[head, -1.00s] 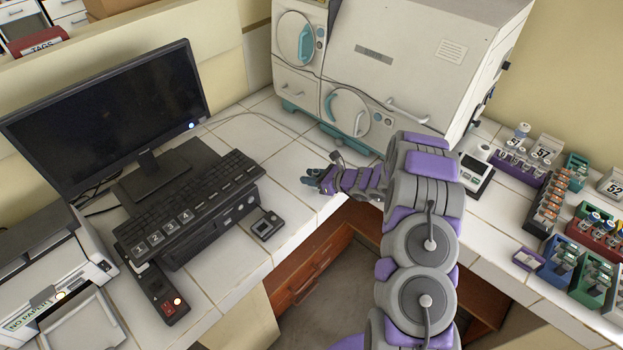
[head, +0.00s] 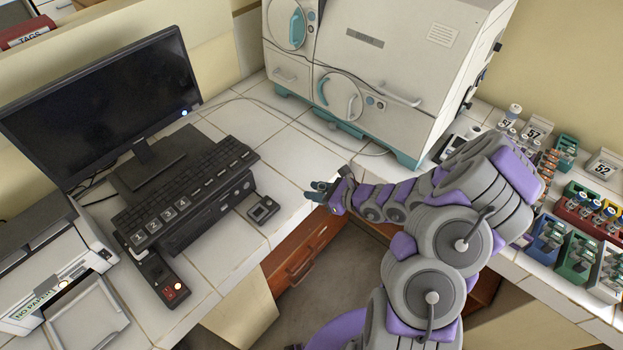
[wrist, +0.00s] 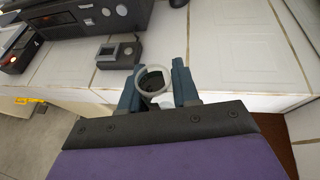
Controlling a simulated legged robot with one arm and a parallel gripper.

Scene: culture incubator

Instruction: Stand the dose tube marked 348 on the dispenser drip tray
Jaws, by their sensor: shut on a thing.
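My gripper (wrist: 158,88) is shut on a small round tube (wrist: 153,77), whose pale rim and dark inside show between the two blue fingers in the wrist view. No number is readable on it, so I cannot tell whether it is the one marked 348. In the head view my gripper (head: 320,190) hangs at the front edge of the white tiled counter (head: 226,258), right of a small dark device (head: 263,208). The tube is too small to make out there. I cannot identify a dispenser drip tray in either view.
A monitor (head: 105,110), a numbered key unit (head: 185,200) and a printer (head: 40,260) fill the left counter. A large cream incubator (head: 390,75) stands at the back. Racks of vials (head: 580,245) stand at the right. Tiles before the incubator are mostly clear.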

